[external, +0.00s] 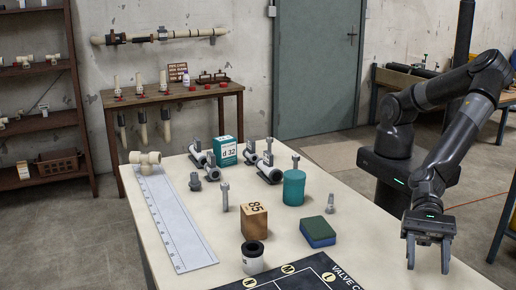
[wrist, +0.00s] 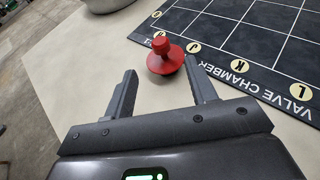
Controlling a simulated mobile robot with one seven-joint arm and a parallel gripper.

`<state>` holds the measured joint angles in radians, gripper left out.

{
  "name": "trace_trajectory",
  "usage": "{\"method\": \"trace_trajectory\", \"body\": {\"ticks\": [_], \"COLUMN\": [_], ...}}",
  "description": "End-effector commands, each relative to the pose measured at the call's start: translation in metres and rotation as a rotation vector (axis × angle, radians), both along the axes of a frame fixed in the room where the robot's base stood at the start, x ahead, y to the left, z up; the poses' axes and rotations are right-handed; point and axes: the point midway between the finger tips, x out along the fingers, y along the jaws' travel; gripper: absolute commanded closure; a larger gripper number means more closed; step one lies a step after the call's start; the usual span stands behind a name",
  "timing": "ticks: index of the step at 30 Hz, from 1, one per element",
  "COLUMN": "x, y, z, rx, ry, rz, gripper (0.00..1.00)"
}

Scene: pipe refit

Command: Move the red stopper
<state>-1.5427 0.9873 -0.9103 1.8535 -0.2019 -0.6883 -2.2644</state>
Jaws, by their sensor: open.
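The red stopper (wrist: 165,57) shows in the wrist view, on the pale tabletop beside the edge of the black valve chamber mat. It has a wide round flange and a small knob on top. My gripper (wrist: 163,85) is open, and the stopper lies ahead of the gap between its two fingers, apart from them. In the external view my gripper (external: 428,262) hangs at the table's right side with its fingers pointing down. I do not see the stopper in the external view.
The black mat (wrist: 232,35) carries lettered circles and a grid. On the table (external: 180,200) stand a teal cylinder (external: 294,188), a wooden block marked 85 (external: 254,222), a green-and-blue block (external: 318,232), a black-and-white cylinder (external: 252,262) and a ruler (external: 172,215).

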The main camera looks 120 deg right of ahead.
Motion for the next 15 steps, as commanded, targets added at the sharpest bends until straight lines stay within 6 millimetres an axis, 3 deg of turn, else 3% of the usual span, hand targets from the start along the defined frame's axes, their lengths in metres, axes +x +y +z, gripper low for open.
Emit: {"method": "trace_trajectory", "body": {"ticks": [15], "x": [0.055], "y": [0.053], "z": [-0.029], "rx": [-0.001], "ry": [0.0], "rz": [-0.002], "gripper": [0.48]}}
